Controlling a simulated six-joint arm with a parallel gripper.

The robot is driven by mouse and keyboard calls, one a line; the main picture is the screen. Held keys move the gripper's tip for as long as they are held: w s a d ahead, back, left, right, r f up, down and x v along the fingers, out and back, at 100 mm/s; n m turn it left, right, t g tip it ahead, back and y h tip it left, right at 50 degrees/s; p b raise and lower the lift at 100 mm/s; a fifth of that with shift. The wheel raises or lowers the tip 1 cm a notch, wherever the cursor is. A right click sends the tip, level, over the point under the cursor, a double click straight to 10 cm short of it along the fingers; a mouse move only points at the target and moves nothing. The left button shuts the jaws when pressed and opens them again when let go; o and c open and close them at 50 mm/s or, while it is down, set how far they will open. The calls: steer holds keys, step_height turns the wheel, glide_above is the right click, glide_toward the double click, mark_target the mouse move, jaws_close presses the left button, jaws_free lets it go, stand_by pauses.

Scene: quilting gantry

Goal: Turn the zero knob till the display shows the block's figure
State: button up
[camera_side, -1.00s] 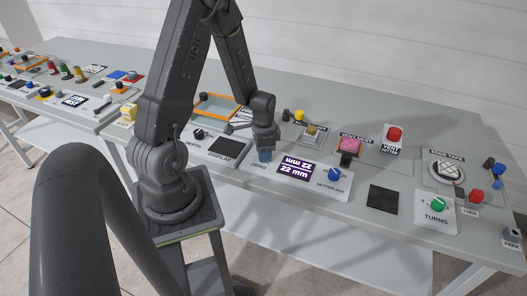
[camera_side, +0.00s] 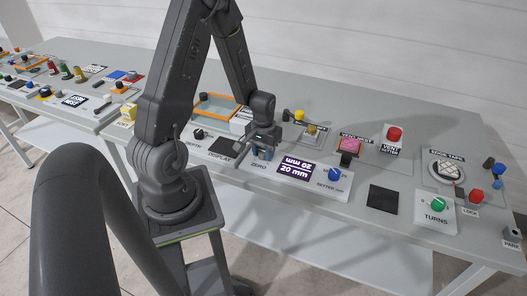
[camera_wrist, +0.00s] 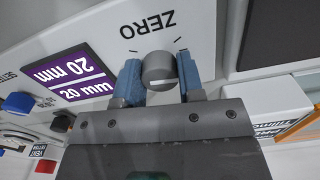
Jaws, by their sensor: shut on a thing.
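The grey zero knob (camera_wrist: 158,72) stands on a pale panel marked ZERO in the wrist view. My gripper (camera_wrist: 160,80) is shut on it, one blue fingertip on each side. In the side view my gripper (camera_side: 264,152) is over the ZERO label and mostly hides the knob. A purple panel (camera_side: 294,170) to its right reads 20 mm, printed upright and upside down; it also reads 20 mm in the wrist view (camera_wrist: 70,76). The dark square (camera_side: 226,147) by the DISPLAY label shows no readable figure. I cannot make out a separate block with a figure.
A blue knob (camera_side: 334,174) marked SETTER mm sits right of the purple panel. A black depth knob (camera_side: 198,134) is to the left. An orange-rimmed tray (camera_side: 216,106) and a yellow knob (camera_side: 299,115) stand behind. A green knob (camera_side: 438,205) is further right.

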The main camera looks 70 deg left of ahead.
mark_target(263, 151)
steer(key=shift+n, duration=0.7)
steer(key=o, duration=0.9)
step_height(263, 151, up, 14)
steer(key=shift+f, duration=0.1)
steer(key=s+d+r+m+t, duration=0.2)
steer(key=d+r+m, duration=0.1)
steer(key=d, duration=0.3)
steer(key=s+d+r+m+t, duration=0.1)
steer(key=s+d+r+m, duration=0.2)
steer(key=d+r, duration=0.3)
steer(key=s+d+r+m+t, duration=0.2)
steer(key=d+r, duration=0.3)
steer(key=d, duration=0.3)
steer(key=shift+s+m+t, duration=0.2)
steer(key=shift+m+t, duration=0.1)
steer(key=shift+m, duration=0.2)
